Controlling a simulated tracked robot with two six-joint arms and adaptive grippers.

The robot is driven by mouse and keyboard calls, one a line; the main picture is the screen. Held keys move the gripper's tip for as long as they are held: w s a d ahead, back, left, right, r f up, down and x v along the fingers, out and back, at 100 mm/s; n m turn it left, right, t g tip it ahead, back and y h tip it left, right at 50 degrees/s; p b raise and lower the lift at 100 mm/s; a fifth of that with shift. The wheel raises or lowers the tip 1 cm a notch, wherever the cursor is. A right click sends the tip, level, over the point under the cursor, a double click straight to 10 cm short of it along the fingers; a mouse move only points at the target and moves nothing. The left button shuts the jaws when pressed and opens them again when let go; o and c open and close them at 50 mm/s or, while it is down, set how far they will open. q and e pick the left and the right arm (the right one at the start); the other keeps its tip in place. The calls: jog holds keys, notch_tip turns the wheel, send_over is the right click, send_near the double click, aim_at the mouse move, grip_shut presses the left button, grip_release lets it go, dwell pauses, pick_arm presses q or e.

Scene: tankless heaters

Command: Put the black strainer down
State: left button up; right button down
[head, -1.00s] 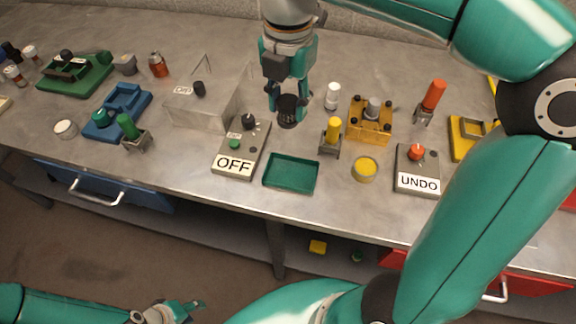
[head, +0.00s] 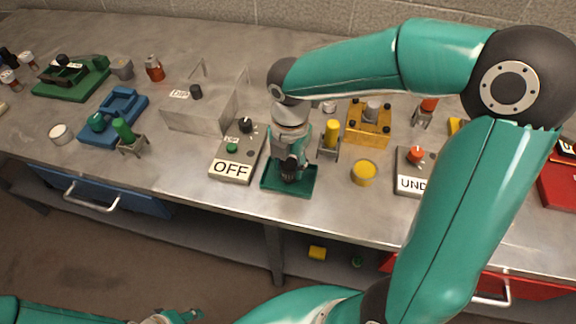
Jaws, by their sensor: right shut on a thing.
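The black strainer (head: 289,172) is small and dark. It is in the jaws of my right gripper (head: 290,160), low over the green tray (head: 303,187) at the front of the bench. I cannot tell whether the strainer touches the tray floor. My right gripper points down and hides the back part of the tray. My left gripper (head: 185,316) is at the bottom edge of the view, away from the bench, and its fingers are too small and cut off to judge.
The grey OFF box (head: 236,152) stands just left of the tray. A yellow-handled tool in a stand (head: 331,134) and a yellow round tin (head: 364,172) are at its right. The UNDO box (head: 413,170) is farther right.

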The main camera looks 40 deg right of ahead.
aim_at(289, 164)
jog(key=shift+f, duration=0.45)
jog(key=shift+f, duration=0.1)
jog(key=c, duration=0.7)
grip_release()
jog(key=shift+r, duration=0.25)
notch_tip(289, 164, up, 12)
jog(key=shift+p, duration=0.4)
jog(key=shift+f, duration=0.1)
